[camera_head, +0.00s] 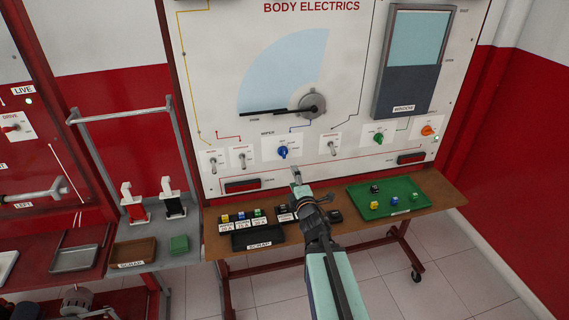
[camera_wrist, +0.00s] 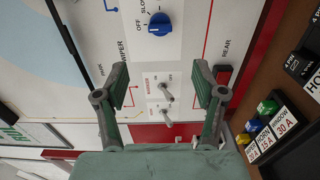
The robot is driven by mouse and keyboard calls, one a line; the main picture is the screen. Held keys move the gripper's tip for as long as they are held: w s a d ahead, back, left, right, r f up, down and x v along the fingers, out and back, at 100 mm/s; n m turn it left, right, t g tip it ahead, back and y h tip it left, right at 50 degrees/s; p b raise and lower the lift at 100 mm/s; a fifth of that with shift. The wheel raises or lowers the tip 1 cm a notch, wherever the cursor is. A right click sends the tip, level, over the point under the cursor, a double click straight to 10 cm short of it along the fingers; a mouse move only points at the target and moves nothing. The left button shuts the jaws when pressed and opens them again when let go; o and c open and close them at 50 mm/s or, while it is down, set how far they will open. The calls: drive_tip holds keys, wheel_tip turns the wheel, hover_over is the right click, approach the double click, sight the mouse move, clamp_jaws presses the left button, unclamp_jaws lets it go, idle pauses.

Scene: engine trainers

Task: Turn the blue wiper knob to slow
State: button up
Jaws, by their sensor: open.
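The blue wiper knob (camera_head: 283,152) is on the white body electrics panel (camera_head: 210,100), under the wiper dial. In the wrist view the blue knob (camera_wrist: 159,24) shows near the top centre, with OFF and SLOW lettering beside it. Its white mark appears on the OFF side, but it is too small to be sure. My gripper (camera_head: 297,176) is in front of the panel, just below and right of the knob. In the wrist view my gripper (camera_wrist: 161,75) is open, with nothing between its fingers. The knob lies beyond the fingertips, apart from them.
Toggle switches (camera_head: 331,147) flank the knob; a green knob (camera_head: 378,138) and an orange knob (camera_head: 427,130) are to the right. The table below holds a green tray (camera_head: 425,203), small coloured blocks and a black scrap tray (camera_head: 283,237).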

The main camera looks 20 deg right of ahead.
sight(284, 155)
drive_tip(key=w+d+b, duration=0.1)
drive_tip(key=w, duration=0.3)
drive_tip(key=w+d+b, duration=0.1)
drive_tip(key=w, duration=0.4)
drive_tip(key=w+b, duration=0.1)
drive_tip(key=w, duration=0.4)
drive_tip(key=shift+w+d, duration=0.1)
drive_tip(key=shift+d, duration=0.3)
drive_tip(key=c, duration=1.2)
